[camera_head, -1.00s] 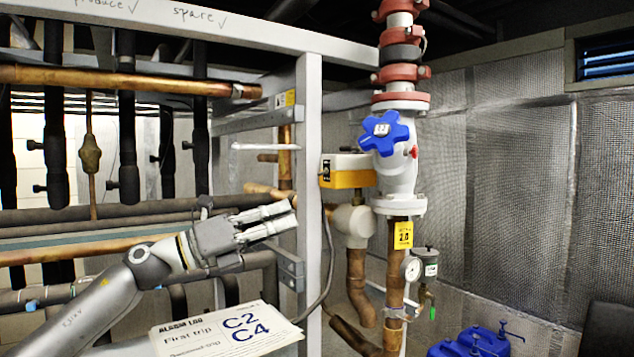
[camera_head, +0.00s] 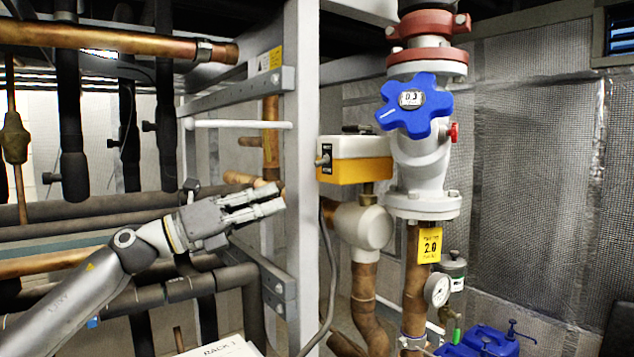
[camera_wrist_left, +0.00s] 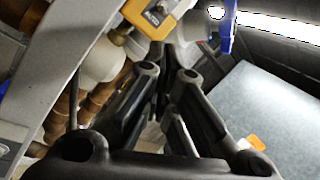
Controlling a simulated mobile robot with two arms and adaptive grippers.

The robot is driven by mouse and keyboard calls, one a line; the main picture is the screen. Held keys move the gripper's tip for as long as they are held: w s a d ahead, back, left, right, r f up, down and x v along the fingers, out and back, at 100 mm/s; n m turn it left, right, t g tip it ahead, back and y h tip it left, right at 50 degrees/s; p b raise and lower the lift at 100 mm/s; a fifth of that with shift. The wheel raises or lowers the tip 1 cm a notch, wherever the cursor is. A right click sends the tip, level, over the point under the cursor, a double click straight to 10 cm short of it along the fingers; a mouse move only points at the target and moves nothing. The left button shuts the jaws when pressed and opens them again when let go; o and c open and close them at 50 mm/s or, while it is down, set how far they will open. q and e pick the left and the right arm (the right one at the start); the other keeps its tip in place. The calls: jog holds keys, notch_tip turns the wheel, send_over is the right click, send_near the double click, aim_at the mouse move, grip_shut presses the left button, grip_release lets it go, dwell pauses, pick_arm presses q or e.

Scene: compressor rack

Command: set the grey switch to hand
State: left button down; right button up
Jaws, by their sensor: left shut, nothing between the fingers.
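A white and yellow actuator box (camera_head: 354,160) is mounted on the pipe beside the upright white post. A small grey switch (camera_head: 322,160) sticks out of its left face, by a dark label; I cannot tell which position it is set to. My left gripper (camera_head: 281,197) is shut and empty, left of the post and lower than the switch, apart from it. In the left wrist view the box (camera_wrist_left: 137,14) shows at the top, with a label reading AUTO, beyond my left gripper's fingers (camera_wrist_left: 168,73). My right gripper is not in view.
The white post (camera_head: 303,110) stands between my left gripper and the box. A blue handwheel (camera_head: 414,105) on a white valve is right of the box. A pressure gauge (camera_head: 438,290) and yellow tag (camera_head: 430,245) are below. Pipes crowd the left.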

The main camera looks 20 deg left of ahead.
aim_at(334, 176)
pick_arm(q)
jog(key=p+x, duration=0.5)
jog(key=x, duration=0.4)
jog(key=shift+w+d+r, duration=0.15)
jog(key=shift+w+r, duration=0.05)
jog(key=shift+w+d+p, duration=0.15)
jog(key=shift+w+p, duration=0.15)
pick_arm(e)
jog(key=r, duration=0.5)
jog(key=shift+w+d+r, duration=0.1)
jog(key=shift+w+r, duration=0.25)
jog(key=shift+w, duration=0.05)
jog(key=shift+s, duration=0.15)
